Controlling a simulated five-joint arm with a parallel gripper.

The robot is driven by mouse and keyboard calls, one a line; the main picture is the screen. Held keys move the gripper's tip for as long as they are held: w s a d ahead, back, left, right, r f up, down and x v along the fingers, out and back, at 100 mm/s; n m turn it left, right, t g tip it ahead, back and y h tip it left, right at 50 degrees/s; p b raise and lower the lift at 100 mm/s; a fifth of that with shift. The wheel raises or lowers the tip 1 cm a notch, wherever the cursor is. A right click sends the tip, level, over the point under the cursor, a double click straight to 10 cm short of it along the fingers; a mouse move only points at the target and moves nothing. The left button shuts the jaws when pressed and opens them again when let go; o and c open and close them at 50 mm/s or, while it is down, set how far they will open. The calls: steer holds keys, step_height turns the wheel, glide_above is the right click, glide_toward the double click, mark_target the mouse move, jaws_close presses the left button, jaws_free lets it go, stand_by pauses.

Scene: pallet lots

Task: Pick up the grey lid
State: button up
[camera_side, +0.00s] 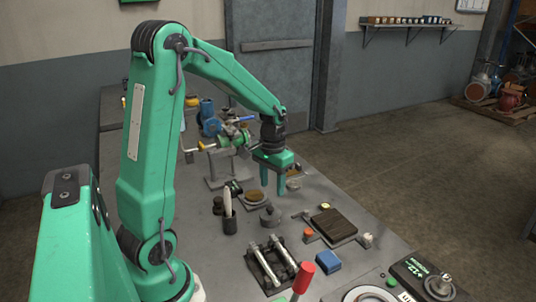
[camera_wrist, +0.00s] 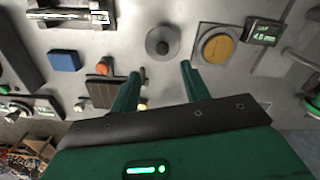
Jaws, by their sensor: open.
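The grey lid (camera_side: 270,217) is a small round disc with a knob on top. It lies flat on the grey bench, below and slightly in front of my gripper (camera_side: 273,197) in the side view. In the wrist view the lid (camera_wrist: 163,43) shows whole, just beyond the gap between the fingertips of my gripper (camera_wrist: 160,70). My gripper is open and empty, fingers pointing down, apart from the lid.
A tan disc on a grey square plate (camera_wrist: 217,44) lies beside the lid, with a small display (camera_wrist: 263,31) by it. A blue box (camera_wrist: 64,61) and a dark brown block (camera_wrist: 101,93) are on the other side. A dark cup holding a pale tool (camera_side: 229,222) stands left of the lid.

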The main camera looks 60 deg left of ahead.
mark_target(270, 207)
steer(key=shift+f, duration=1.35)
steer(key=shift+s+a+f, duration=0.1)
steer(key=shift+f, duration=1.2)
steer(key=shift+s+a+f, duration=0.1)
steer(key=shift+f, duration=1.2)
jaws_close()
steer(key=shift+r, duration=0.15)
steer(key=shift+r, duration=0.4)
step_height(270, 207, up, 3)
steer(key=shift+w+r, duration=0.1)
steer(key=s+d+r, duration=0.1)
steer(key=d+r, duration=0.5)
steer(key=d, duration=0.5)
steer(key=shift+s+d+r, duration=0.15)
steer(key=shift+d+r, duration=0.15)
steer(key=shift+r, duration=0.05)
